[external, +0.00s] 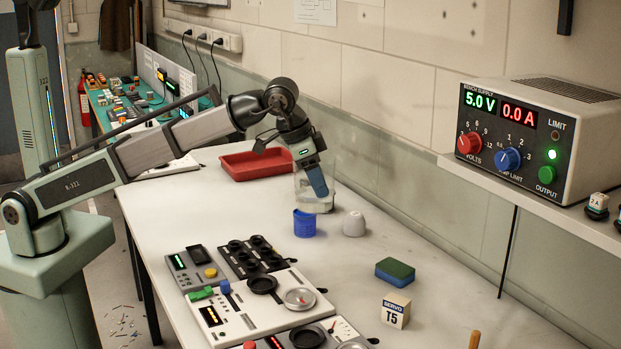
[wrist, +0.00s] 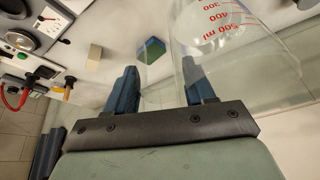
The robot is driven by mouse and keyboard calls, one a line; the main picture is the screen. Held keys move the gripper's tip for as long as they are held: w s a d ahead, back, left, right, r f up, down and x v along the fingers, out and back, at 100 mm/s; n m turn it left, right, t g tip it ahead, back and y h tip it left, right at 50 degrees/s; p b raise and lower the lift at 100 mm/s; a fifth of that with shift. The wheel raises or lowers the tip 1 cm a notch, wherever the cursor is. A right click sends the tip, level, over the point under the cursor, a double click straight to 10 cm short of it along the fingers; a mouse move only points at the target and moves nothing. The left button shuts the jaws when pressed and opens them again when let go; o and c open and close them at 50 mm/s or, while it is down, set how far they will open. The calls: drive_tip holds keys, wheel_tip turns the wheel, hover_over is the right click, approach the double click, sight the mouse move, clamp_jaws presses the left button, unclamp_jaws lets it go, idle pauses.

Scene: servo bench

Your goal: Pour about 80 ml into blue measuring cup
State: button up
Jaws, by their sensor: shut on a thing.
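A clear glass beaker (external: 327,200) with red volume marks is at my gripper (external: 318,184), by the wall side of the bench. In the wrist view the beaker (wrist: 235,70) fills the upper right, its marks upside down. My gripper (wrist: 158,82) is shut on the beaker's wall, one finger seen through the glass. A pale band shows low in the beaker; its level cannot be read. I cannot tell whether the beaker touches the bench. The blue measuring cup (external: 304,224) stands upright just in front of the beaker, apart from my fingers. I cannot make it out in the wrist view.
A whitish cup (external: 354,225) is right of the blue cup. A red tray (external: 257,166) lies behind. Control panels (external: 255,305) line the left edge. A power supply (external: 540,135) sits on a shelf.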

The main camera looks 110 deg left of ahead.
sight(311, 213)
wheel_tip(311, 213, down, 14)
drive_tip(key=shift+r, duration=0.25)
idle(0.3)
drive_tip(key=shift+a, duration=0.1)
drive_tip(key=shift+s+a+r+t+h, duration=0.2)
drive_tip(key=shift+a+r+t+h, duration=0.05)
drive_tip(key=shift+a+r+h, duration=0.2)
drive_tip(key=shift+s+a+r+t+h, duration=0.2)
drive_tip(key=shift+a+r+t+h, duration=0.1)
drive_tip(key=shift+r+h, duration=0.15)
drive_tip(key=shift+s+a+r+n+t+h, duration=0.35)
drive_tip(key=shift+a+r+h, duration=0.25)
drive_tip(key=shift+a+h, duration=0.2)
drive_tip(key=a+h, duration=0.1)
drive_tip(key=s+a+r+t+h, duration=0.1)
drive_tip(key=s+a+h, duration=0.1)
drive_tip(key=shift+a+r+n+t, duration=0.2)
drive_tip(key=shift+a+n+t, duration=0.1)
drive_tip(key=shift+a+n, duration=0.1)
drive_tip(key=shift+s+a+r+t+h, duration=0.15)
drive_tip(key=shift+a+r+t+h, duration=0.05)
drive_tip(key=shift+a+r+h, duration=0.2)
drive_tip(key=shift+s+a+r+t+h, duration=0.1)
drive_tip(key=shift+a+r+t+h, duration=0.15)
drive_tip(key=shift+r, duration=0.25)
drive_tip(key=shift+s+a+f+n+h, duration=0.1)
drive_tip(key=shift+a+n+h, duration=0.05)
drive_tip(key=shift+n+h, duration=0.15)
